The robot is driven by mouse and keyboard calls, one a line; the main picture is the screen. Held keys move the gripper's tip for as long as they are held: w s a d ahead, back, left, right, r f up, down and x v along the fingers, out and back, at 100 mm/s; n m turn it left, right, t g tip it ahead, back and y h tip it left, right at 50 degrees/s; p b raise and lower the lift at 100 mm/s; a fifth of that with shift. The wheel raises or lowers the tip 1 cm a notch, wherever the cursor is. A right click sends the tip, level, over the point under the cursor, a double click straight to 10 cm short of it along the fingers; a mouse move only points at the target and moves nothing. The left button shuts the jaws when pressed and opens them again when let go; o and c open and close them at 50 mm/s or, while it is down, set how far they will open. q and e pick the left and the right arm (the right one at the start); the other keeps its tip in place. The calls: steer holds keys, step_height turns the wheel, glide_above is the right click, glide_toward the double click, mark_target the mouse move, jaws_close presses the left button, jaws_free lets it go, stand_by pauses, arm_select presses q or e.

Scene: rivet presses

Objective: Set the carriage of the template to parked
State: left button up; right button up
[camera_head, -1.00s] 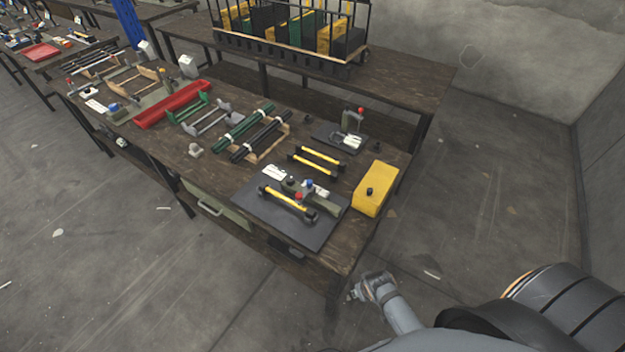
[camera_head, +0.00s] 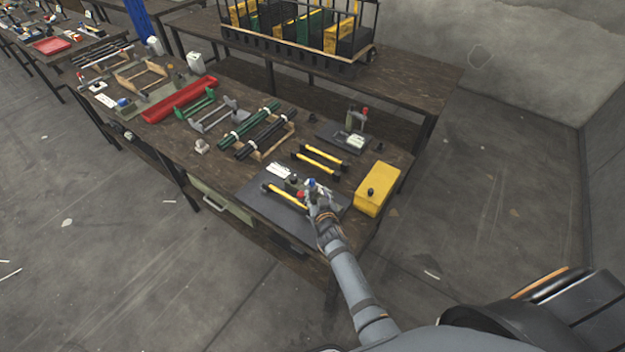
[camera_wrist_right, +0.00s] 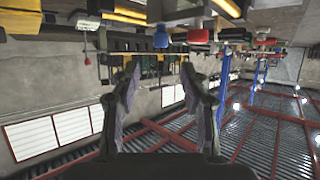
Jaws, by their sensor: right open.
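The template appears to be the fixture on a dark grey plate (camera_head: 262,201) at the near end of the bench. It bears a yellow bar with black ends (camera_head: 283,196), a red knob (camera_head: 301,195) and a blue knob (camera_head: 312,183). My right gripper (camera_head: 318,197) is at the fixture's right part, beside the red knob, and hides some of it. In the upside-down wrist view the right gripper (camera_wrist_right: 160,72) is open and empty, with the blue knob (camera_wrist_right: 161,38) beyond its fingertips and the red knob (camera_wrist_right: 206,26) to the right. The carriage's position cannot be told. My left gripper is not in view.
A yellow box with a black knob (camera_head: 377,189) stands right of the plate. Two yellow bars (camera_head: 322,158) lie behind it, near a small press with a red knob (camera_head: 356,125). Black and green tubes (camera_head: 265,137) and a red tray (camera_head: 180,100) lie farther left.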

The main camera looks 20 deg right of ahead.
mark_target(312, 181)
steer(key=b+x, duration=0.3)
steer(key=x, duration=0.6)
steer(key=shift+w+f, duration=0.3)
steer(key=shift+w+b, duration=0.3)
steer(key=shift+w, duration=0.1)
steer(key=shift+c, duration=0.3)
jaws_close()
steer(key=shift+s+d, duration=0.1)
